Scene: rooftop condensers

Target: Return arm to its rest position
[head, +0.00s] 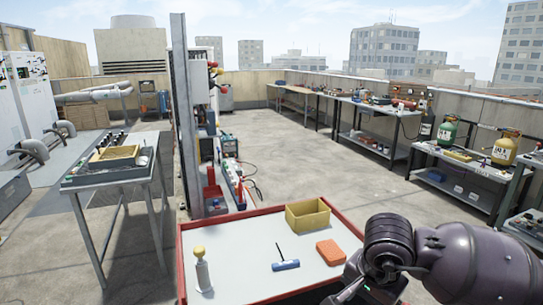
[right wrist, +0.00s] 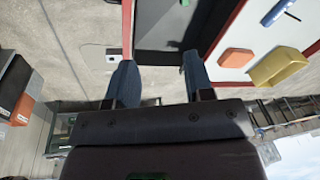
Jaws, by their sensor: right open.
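My right arm (head: 440,262) comes in from the lower right of the head view, bent, with its dark wrist beside the right front of the red-rimmed cart (head: 183,262). In the right wrist view my right gripper (right wrist: 160,78) has its two fingers spread apart, with nothing between them. The cart top lies beyond the fingers, to the upper right in that view. My left arm and gripper are not in view.
The cart holds a yellow bin (head: 308,214), an orange block (head: 330,252), a blue-handled tool (head: 286,265) and a yellow-topped bottle (head: 202,270). A grey workbench (head: 112,175) stands left; a dark bench with gas cylinders (head: 470,168) stands right. Open concrete floor lies between.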

